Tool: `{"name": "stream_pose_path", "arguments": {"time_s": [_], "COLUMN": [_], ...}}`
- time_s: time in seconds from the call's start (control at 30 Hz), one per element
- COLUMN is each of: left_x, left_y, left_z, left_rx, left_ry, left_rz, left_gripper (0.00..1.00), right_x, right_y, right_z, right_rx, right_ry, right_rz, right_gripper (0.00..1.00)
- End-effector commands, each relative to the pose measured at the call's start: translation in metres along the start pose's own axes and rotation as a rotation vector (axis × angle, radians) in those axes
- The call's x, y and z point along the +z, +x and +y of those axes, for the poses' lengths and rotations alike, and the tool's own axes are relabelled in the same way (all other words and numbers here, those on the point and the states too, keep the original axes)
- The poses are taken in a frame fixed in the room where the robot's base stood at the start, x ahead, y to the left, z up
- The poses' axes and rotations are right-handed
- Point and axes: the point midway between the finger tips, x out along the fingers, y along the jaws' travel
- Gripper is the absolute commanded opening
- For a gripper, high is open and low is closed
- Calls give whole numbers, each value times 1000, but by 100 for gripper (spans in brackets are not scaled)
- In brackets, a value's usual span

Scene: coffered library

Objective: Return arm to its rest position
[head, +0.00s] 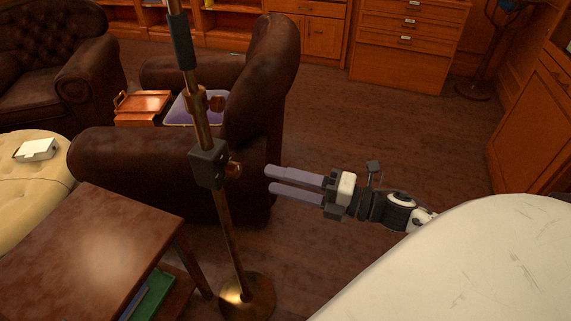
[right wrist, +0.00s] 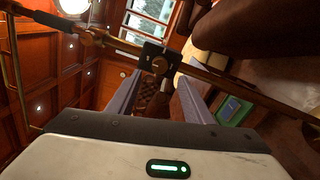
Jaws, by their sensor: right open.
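My right gripper (head: 268,180) is at the middle of the head view, pointing left, open and empty. Its two fingers are parallel with a gap between them. In the right wrist view the two fingers (right wrist: 158,92) stand apart with nothing held. A brass stand (head: 222,220) with a dark clamp block (head: 208,163) rises just left of the fingertips in the head view. The clamp block and knob (right wrist: 160,63) also show beyond the fingers in the right wrist view. I cannot tell whether the fingers touch the stand. My left gripper is not in view.
A dark leather armchair (head: 265,85) stands behind the stand. A wooden side table (head: 95,240) is at the lower left, beside a cream tufted ottoman (head: 30,185). Drawers (head: 408,45) and cabinets line the back. Floor (head: 400,135) right of the armchair is clear.

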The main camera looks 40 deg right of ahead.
Motion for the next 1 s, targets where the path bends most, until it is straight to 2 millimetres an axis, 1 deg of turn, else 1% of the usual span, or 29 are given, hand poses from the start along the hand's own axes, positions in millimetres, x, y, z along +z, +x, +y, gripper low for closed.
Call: {"name": "stream_pose_path", "arguments": {"time_s": [0.03, 0.17, 0.67, 0.77, 0.87, 0.97, 1.0], "left_x": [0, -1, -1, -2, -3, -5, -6], "left_y": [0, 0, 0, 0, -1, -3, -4], "left_z": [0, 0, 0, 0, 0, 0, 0], "left_rx": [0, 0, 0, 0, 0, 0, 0], "left_ry": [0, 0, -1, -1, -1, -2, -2], "left_rz": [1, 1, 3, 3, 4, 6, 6], "left_gripper": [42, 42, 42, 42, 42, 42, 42], "right_x": [0, 0, 0, -1, -7, -25, -39], "right_y": [-4, -8, -8, -8, -10, -16, -20], "right_z": [0, 0, 0, -4, -24, -64, -84], "right_rx": [-1, 0, 0, -8, -44, -114, -151], "right_ry": [1, -1, 0, 42, 214, 543, 706], "right_rz": [0, -1, 0, -20, -103, -254, -326], "right_gripper": [46, 46, 46, 46, 46, 46, 46]}}
